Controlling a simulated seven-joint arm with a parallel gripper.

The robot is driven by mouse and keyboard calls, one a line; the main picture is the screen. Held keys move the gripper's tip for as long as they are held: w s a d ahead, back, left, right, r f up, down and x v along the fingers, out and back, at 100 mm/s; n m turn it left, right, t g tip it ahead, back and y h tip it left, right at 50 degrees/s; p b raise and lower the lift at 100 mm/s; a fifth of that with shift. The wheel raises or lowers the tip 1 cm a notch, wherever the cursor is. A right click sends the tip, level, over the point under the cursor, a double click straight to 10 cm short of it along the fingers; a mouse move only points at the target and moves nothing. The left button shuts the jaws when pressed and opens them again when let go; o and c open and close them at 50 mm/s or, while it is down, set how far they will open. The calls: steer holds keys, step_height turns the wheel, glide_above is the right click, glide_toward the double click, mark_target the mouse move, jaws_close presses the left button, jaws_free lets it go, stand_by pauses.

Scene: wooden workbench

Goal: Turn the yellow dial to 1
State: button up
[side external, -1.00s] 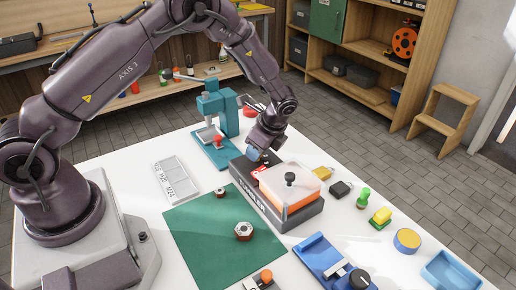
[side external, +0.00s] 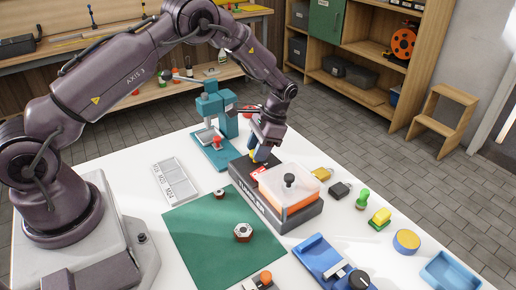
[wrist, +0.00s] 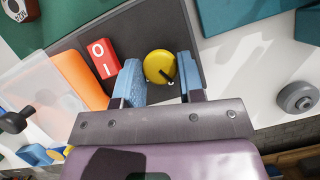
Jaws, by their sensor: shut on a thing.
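The yellow dial (wrist: 159,62) sits on the dark top of the tumbler machine (wrist: 190,88). A black pointer mark shows on the dial near its lower edge; I cannot read any numbers around it. My gripper (wrist: 160,75) has its two blue fingers on either side of the dial, shut on it. In the side view my gripper (side external: 256,157) is over the far left end of the tumbler (side external: 302,222), and its fingers hide most of the dial there.
A red rocker switch (wrist: 103,59) marked O and I is beside the dial. A clear-lidded orange box (side external: 290,190) with a black knob sits on the tumbler. A teal press (side external: 212,115) stands behind. A green mat (side external: 205,245) lies in front.

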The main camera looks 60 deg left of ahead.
steer(key=n+h, duration=0.1)
steer(key=n, duration=0.2)
steer(key=n+h, duration=0.1)
steer(key=n, duration=0.2)
steer(key=shift+a+n+h, duration=0.15)
steer(key=shift+n+h, duration=0.25)
stand_by(0.4)
steer(key=o, duration=0.9)
steer(key=v, duration=1.3)
steer(key=shift+s, duration=0.15)
